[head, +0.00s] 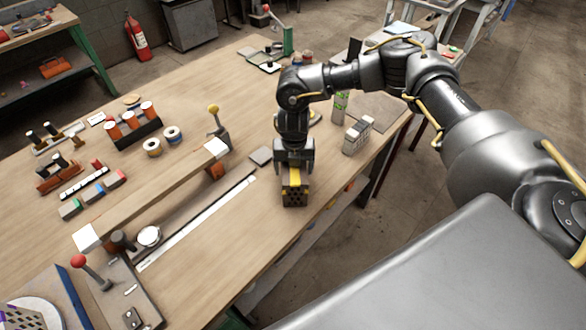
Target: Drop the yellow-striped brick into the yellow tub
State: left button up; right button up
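The yellow-striped brick (295,193) is a dark block with holes in its facing side and a yellow band on top. It is at the right-hand part of the wooden workbench, near its front edge. My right gripper (294,164) points down at the brick's far end, with its fingers on either side of the upper part. I cannot tell whether they press on it, or whether the brick rests on the bench. I cannot make out a yellow tub. My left gripper is not in view.
A grey hollow block (357,136) and a green-marked block (341,104) stand right of my gripper. Bare bench surrounds the brick's near side.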

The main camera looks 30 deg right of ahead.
jog(key=c, duration=1.6)
jog(key=shift+r, duration=0.15)
jog(key=shift+w+r+b, duration=0.1)
jog(key=shift+r+b, duration=0.35)
jog(key=shift+r, duration=0.1)
jog(key=s+d+r+b, duration=0.1)
jog(key=s+d+r, duration=0.1)
jog(key=s+r, duration=0.2)
jog(key=s+d+r+b, duration=0.1)
jog(key=s+d+r, duration=0.1)
jog(key=s+r, duration=0.1)
jog(key=s+d+r, duration=0.2)
jog(key=s+r, duration=0.2)
jog(key=s, duration=0.1)
jog(key=shift+s+d+r+b, duration=0.25)
jog(key=shift+s+r+b, duration=0.05)
jog(key=shift+r+b, duration=0.1)
